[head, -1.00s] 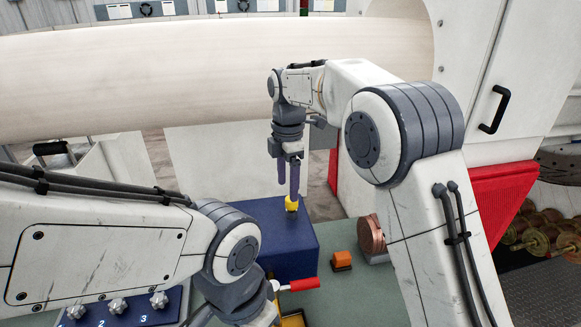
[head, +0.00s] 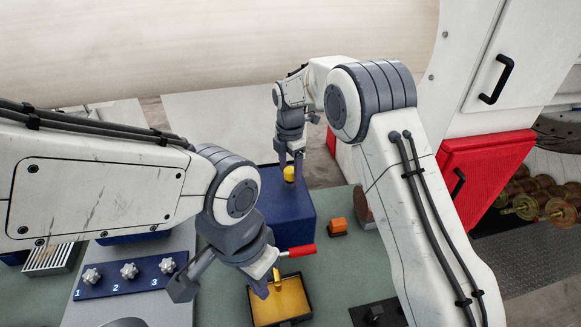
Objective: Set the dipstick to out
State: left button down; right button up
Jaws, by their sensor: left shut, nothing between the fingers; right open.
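What looks like the dipstick's yellow knob (head: 289,174) stands upright at the top of a dark blue box (head: 288,219); any rod below it is hidden. My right gripper (head: 291,170) is open and points down at the knob, with a finger to either side of it in the picture. I cannot tell whether the fingers touch it. My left gripper (head: 262,291) is shut and empty, low over a yellow-lined tray (head: 290,301) in front of the blue box.
A red-handled lever (head: 300,251) is right beside my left gripper. An orange block (head: 337,226) sits right of the blue box. A numbered knob panel (head: 131,279) lies at the left. A red mesh panel (head: 483,172) is at the right.

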jog(key=shift+f, duration=0.1)
grip_shut()
dwell(1.4)
